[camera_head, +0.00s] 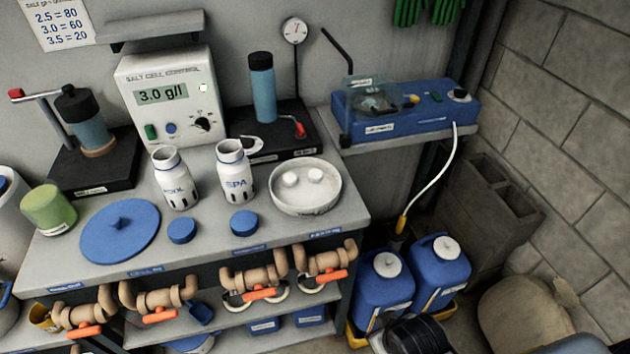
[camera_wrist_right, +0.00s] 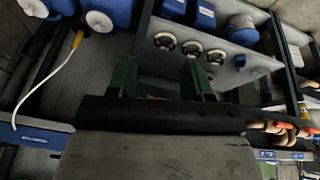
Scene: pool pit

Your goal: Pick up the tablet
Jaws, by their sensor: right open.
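Two round white tablets, one on the left (camera_head: 289,179) and one on the right (camera_head: 314,175), lie apart in a shallow whitish bowl (camera_head: 335,199) on the grey bench, near its right end in the head view. I cannot tell which one the task means. My right gripper (camera_wrist_right: 158,68) shows in the wrist view with its two green fingers apart and nothing between them. Neither the bowl nor a tablet is visible in that view. I cannot make out my right gripper in the head view. My left gripper is in no view.
Two white bottles marked POOL (camera_head: 175,180) and SPA (camera_head: 235,170) stand left of the bowl, with blue caps (camera_head: 243,222) in front. Pipes with orange-handled valves (camera_head: 325,262) run below the bench's front edge.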

